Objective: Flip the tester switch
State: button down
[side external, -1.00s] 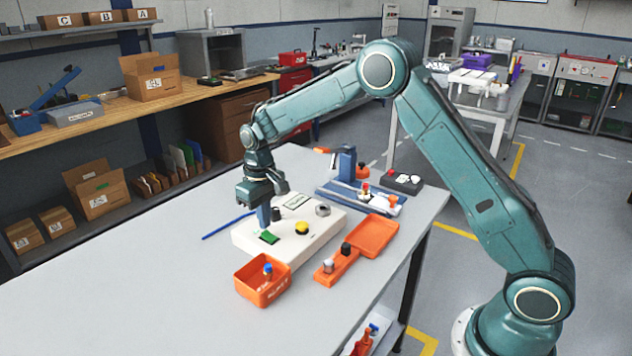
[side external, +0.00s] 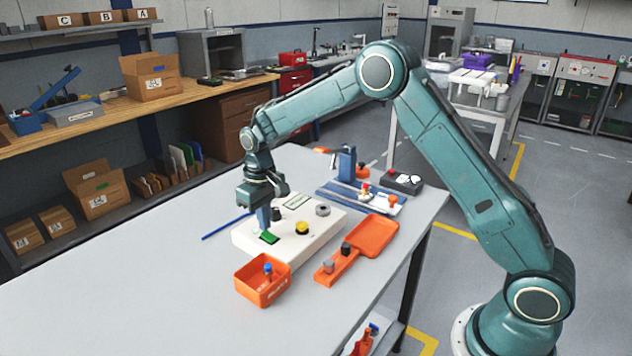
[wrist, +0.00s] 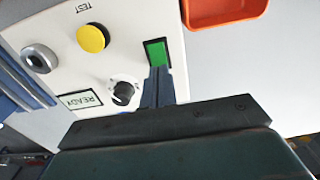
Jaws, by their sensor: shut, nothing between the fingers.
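The tester is a white box (side external: 298,245) on the grey table. Its green rocker switch (side external: 269,237) is on the top panel near the left end. My gripper (side external: 264,226) is shut and empty, pointing down over the panel right beside the green switch. In the wrist view the shut fingertips (wrist: 160,72) reach the near edge of the green switch (wrist: 156,52) and cover part of it. I cannot tell for sure whether they touch. A black knob (wrist: 123,93), a yellow TEST button (wrist: 92,39) and a READY label (wrist: 79,101) are on the same panel.
An orange bin (side external: 263,281) with a blue-topped part stands in front of the tester. A blue fixture (side external: 346,163) stands behind. The table's left front is clear.

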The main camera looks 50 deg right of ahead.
aim_at(266, 233)
jog(key=shift+f, duration=0.75)
dwell(0.7)
jog(key=shift+r, duration=3.55)
